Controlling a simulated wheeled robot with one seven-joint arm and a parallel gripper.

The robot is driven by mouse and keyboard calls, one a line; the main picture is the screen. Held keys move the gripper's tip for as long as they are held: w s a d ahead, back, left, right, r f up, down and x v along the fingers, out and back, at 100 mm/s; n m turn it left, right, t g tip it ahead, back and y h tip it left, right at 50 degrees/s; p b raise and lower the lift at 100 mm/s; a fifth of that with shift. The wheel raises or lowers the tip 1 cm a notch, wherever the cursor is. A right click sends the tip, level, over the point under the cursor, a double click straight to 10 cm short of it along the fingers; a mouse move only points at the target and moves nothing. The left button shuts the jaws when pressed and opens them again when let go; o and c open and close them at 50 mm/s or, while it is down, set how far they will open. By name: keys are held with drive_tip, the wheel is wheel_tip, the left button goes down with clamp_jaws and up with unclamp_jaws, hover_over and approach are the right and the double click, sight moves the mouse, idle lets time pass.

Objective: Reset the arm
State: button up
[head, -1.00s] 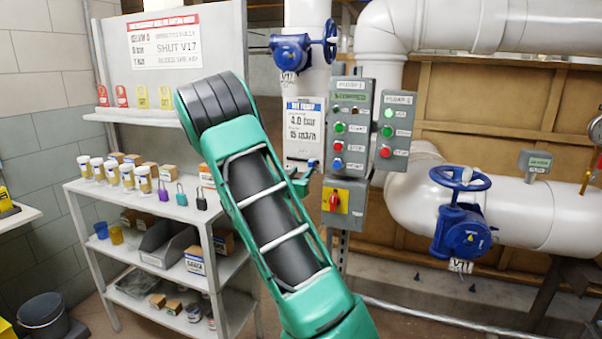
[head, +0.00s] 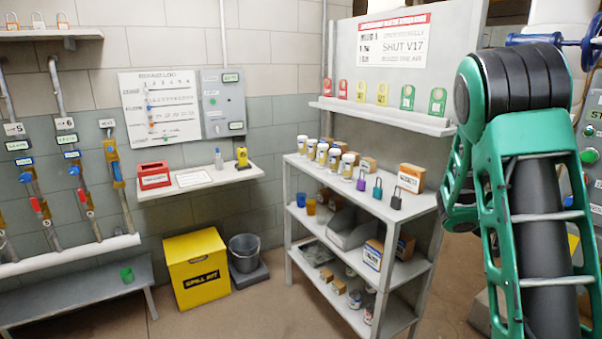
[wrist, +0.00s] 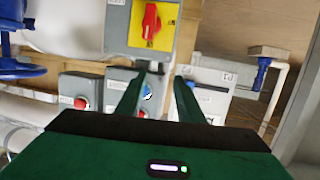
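My green arm (head: 535,190) stands folded at the right of the head view, in front of the pipes and the control panel. My gripper is not visible in the head view. In the wrist view my gripper (wrist: 164,77) has its two dark green fingers apart, with nothing held between them. A red rotary switch on a yellow plate (wrist: 150,22) is at the top. This view looks upside down.
A shelf rack (head: 330,268) with white-lidded jars, padlocks and boxes stands close left of my arm. A yellow spill kit bin (head: 197,268) and a grey bucket (head: 244,253) stand by the wall. A low bench (head: 80,300) is far left. Floor between is clear.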

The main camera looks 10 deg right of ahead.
drive_tip(key=s+a+f+g+y, duration=0.2)
drive_tip(key=s+a+f+y, duration=0.3)
drive_tip(key=s+a+y, duration=0.5)
drive_tip(key=s+a+n+g+y, duration=0.1)
drive_tip(key=s+a+n+y, duration=0.4)
drive_tip(key=s+a, duration=1.4)
drive_tip(key=a+n, duration=0.3)
drive_tip(key=shift+n+g, duration=0.3)
drive_tip(key=shift+g, duration=0.1)
drive_tip(key=shift+w, duration=0.1)
drive_tip(key=shift+w+f, duration=0.15)
drive_tip(key=shift+w, duration=0.35)
